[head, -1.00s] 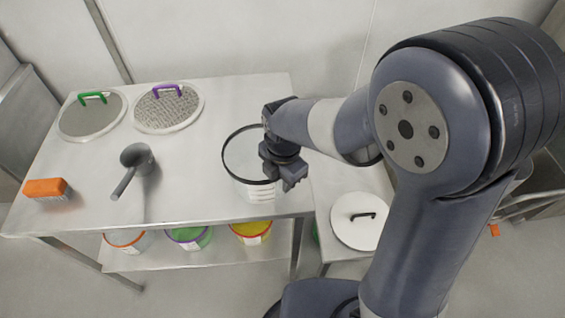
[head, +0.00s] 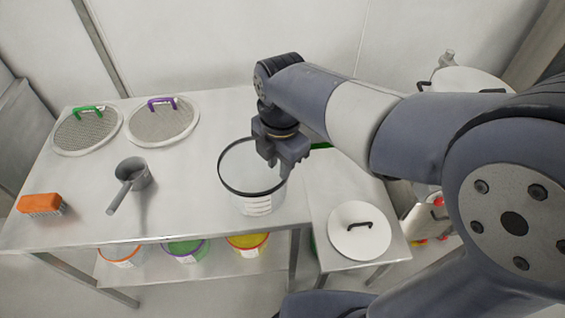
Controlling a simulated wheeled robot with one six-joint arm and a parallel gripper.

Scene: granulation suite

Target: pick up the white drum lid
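The white drum lid (head: 345,240) is a flat round disc with a black bar handle (head: 361,225) on top. It lies on a small low side table (head: 393,253) to the right of the main bench. My gripper (head: 277,172) points down over the right rim of a white drum with a black rim (head: 228,188), up and to the left of the lid and apart from it. The gripper's fingers are small and partly blurred together in this view, so I cannot tell how far apart they are. Nothing shows hanging from it.
The steel bench (head: 190,225) holds two round sieves with a green handle (head: 88,110) and a purple handle (head: 161,103), a grey scoop (head: 130,180) and an orange brush (head: 40,204). Coloured-rim tubs (head: 185,250) stand on the lower shelf. A green-edged thing (head: 320,146) lies behind the gripper.

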